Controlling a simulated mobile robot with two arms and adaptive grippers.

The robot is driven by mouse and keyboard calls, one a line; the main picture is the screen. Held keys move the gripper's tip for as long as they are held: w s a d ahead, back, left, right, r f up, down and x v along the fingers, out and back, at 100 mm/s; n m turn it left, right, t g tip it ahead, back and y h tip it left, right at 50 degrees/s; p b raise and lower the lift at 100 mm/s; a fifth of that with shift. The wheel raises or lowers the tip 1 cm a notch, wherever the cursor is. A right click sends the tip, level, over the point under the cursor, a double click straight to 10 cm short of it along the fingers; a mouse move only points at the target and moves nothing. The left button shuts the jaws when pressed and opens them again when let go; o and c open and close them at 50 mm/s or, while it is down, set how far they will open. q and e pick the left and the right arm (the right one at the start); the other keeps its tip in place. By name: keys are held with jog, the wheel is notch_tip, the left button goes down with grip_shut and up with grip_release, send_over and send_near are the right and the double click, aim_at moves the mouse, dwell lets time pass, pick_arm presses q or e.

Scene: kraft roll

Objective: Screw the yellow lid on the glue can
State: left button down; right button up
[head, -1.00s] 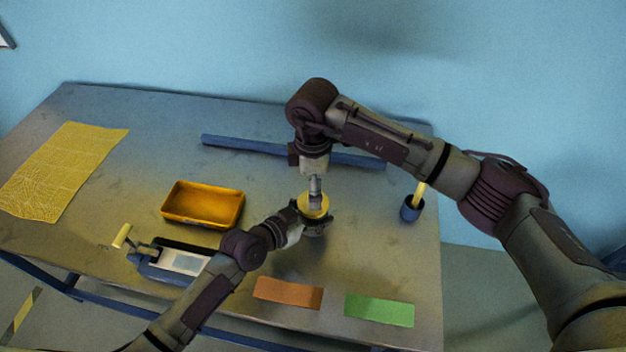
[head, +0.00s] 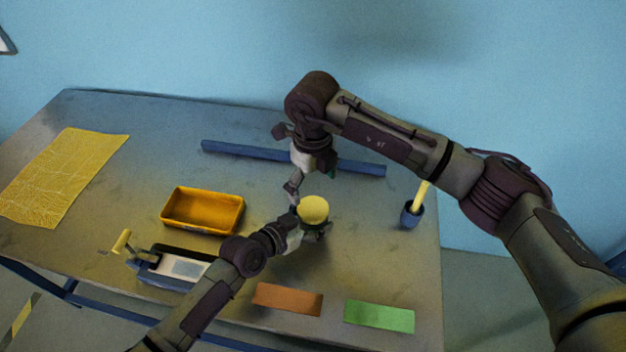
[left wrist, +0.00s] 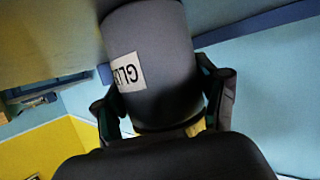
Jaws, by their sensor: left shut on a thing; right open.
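The glue can (left wrist: 165,65) is a dark grey cylinder with a white label, and it fills the middle of the left wrist view. My left gripper (head: 312,232) is shut on it, with fingers on both sides. The round yellow lid (head: 313,209) sits on top of the can in the head view, and its edge shows in the left wrist view (left wrist: 195,129). How tightly the lid is seated cannot be told. My right gripper (head: 298,188) is open and empty, just behind and left of the lid, apart from it.
An orange tray (head: 203,229) stands left of the can. A tool with a yellow-handled roller (head: 180,267) is nearer the front. Orange (head: 287,298) and green (head: 379,313) sheets lie in front. A blue cup (head: 411,216) stands at right, a blue bar (head: 240,151) behind.

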aim_at(313, 208)
jog(key=n, duration=0.7)
jog(key=shift+r, duration=0.35)
jog(key=shift+f, duration=0.1)
jog(key=shift+f, duration=3.95)
jog(key=c, duration=1.2)
jog(key=o, duration=1.3)
